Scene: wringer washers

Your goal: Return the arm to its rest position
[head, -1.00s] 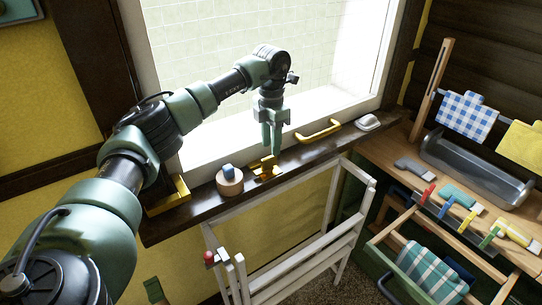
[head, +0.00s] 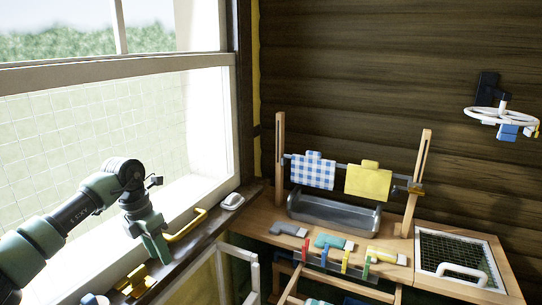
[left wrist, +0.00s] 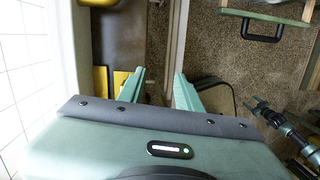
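My left gripper (head: 155,252) hangs fingers-down over the window sill (head: 205,240), between a yellow bracket (head: 134,282) and a yellow handle (head: 187,226). In the left wrist view its two green fingers (left wrist: 158,88) stand apart with nothing between them, so it is open and empty. The left arm reaches in from the left, in front of the window. The right gripper is outside the head view.
The window frame (head: 222,120) stands close beside the left arm. A white rack (head: 240,258) is below the sill. To the right, a wooden bench (head: 262,228) holds a grey trough (head: 335,213), hanging cloths and coloured clips. A white handwheel (head: 500,115) is on the wall.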

